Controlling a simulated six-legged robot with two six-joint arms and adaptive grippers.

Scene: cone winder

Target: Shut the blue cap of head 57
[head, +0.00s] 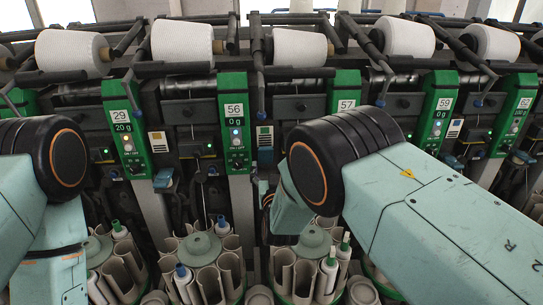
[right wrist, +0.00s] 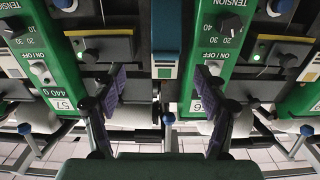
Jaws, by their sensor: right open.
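Head 57's green panel (head: 346,104) stands near the middle of the head view, its lower part hidden behind my right arm. The right wrist view is upside down and shows that panel (right wrist: 42,70) at the left. A flat blue piece (right wrist: 166,32) lies between panels 57 and 56, beyond my fingers. I cannot tell whether it is head 57's cap, or whether it is open. My right gripper (right wrist: 162,92) is open and empty, fingers apart and pointing at the machine. In the head view the gripper (head: 265,200) is mostly hidden by my arm. My left gripper is out of view.
Head 56's green panel (head: 236,122) stands close by on the left, with a black box (head: 195,150) beside it. White yarn cones (head: 300,47) line the top. Round magazines with tubes (head: 205,270) stand below. Blue-tipped levers (right wrist: 168,119) stick out near my fingers.

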